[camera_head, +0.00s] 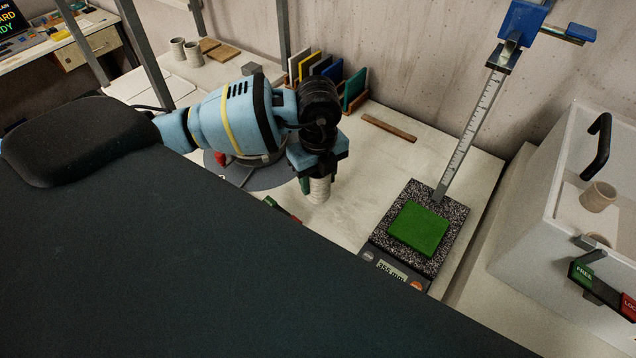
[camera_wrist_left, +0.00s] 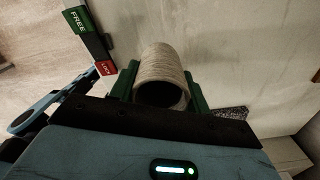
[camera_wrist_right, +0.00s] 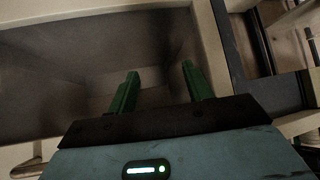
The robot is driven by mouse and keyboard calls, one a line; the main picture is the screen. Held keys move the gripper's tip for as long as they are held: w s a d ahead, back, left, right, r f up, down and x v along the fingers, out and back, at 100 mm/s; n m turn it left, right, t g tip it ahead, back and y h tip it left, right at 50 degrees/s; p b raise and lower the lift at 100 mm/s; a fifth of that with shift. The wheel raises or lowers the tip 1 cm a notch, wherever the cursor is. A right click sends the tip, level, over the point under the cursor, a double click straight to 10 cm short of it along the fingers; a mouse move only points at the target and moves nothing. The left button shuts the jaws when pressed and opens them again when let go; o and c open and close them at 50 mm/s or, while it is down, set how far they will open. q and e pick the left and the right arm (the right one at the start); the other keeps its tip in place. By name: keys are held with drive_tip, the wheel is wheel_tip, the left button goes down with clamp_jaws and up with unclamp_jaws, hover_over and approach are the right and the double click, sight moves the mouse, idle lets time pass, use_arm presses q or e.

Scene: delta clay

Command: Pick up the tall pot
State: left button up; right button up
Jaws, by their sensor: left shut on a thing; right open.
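A tall, ridged, pale clay pot (camera_head: 319,189) is in my left gripper (camera_head: 316,172), under the blue arm in the head view. In the left wrist view the pot (camera_wrist_left: 162,72) sits between the green fingers of my left gripper (camera_wrist_left: 162,84), with its dark open mouth facing the camera. The gripper is shut on it. I cannot tell whether the pot's base touches the table. My right gripper (camera_wrist_right: 155,90) shows only in the right wrist view. Its green fingers are apart with nothing between them.
A height gauge (camera_head: 467,130) with a green pad (camera_head: 419,228) on a speckled base stands right of the pot. A white box (camera_head: 540,230) with a black handle and cups is at far right. Coloured slabs (camera_head: 333,74) stand behind. A wooden strip (camera_head: 388,128) lies on the table.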

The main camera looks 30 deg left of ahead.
use_arm(q)
drive_tip(key=s+a+r, duration=0.1)
drive_tip(key=s+a, duration=0.1)
drive_tip(key=s, duration=0.5)
drive_tip(key=s+a+r, duration=0.1)
drive_tip(key=s+a, duration=0.2)
drive_tip(key=s, duration=0.5)
drive_tip(key=shift+a+r, duration=0.25)
drive_tip(key=shift+a, duration=0.1)
